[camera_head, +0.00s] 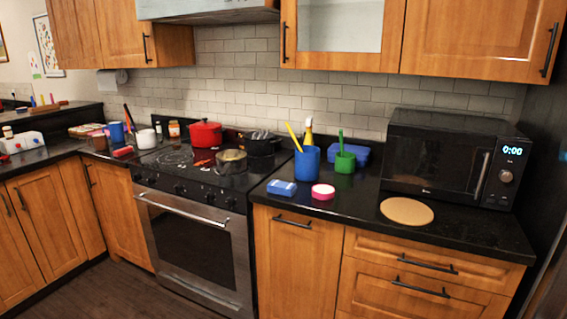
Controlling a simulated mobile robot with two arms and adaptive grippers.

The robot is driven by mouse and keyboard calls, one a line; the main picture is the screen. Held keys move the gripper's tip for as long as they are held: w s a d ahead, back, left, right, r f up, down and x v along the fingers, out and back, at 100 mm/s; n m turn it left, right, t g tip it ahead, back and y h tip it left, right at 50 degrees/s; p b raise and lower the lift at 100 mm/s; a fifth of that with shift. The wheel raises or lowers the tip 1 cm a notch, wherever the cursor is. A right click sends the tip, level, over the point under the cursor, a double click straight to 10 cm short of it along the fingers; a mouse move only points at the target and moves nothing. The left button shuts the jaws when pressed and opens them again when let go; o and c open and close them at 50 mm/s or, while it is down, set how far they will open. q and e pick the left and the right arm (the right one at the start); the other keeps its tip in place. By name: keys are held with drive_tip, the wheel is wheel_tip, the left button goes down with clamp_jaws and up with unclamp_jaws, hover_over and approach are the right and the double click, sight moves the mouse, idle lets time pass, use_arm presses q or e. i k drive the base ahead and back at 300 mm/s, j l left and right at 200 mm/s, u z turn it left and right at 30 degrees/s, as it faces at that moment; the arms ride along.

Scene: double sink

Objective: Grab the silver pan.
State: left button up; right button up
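A small silver-looking pan (232,161) sits on the front right of the black stove top (172,158). Something yellowish shows inside it. Its handle is hard to make out; a red item (203,163) lies just left of it. A red lidded pot (205,134) stands behind it to the left, and a dark pot (260,143) stands behind it to the right. Neither of my grippers is in view.
The oven (195,240) is below the stove. Right of it, the black counter holds a blue cup (307,163), green cup (345,162), blue sponge (281,187), pink-and-white round item (323,191), cork mat (406,211) and microwave (447,157). Floor (105,290) in front looks clear.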

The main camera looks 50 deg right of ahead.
sight(232, 161)
drive_tip(key=z, duration=1.3)
drive_tip(key=i+j+z, duration=0.2)
drive_tip(key=z, duration=0.2)
drive_tip(key=i+j+z, duration=0.15)
drive_tip(key=j+z, duration=0.3)
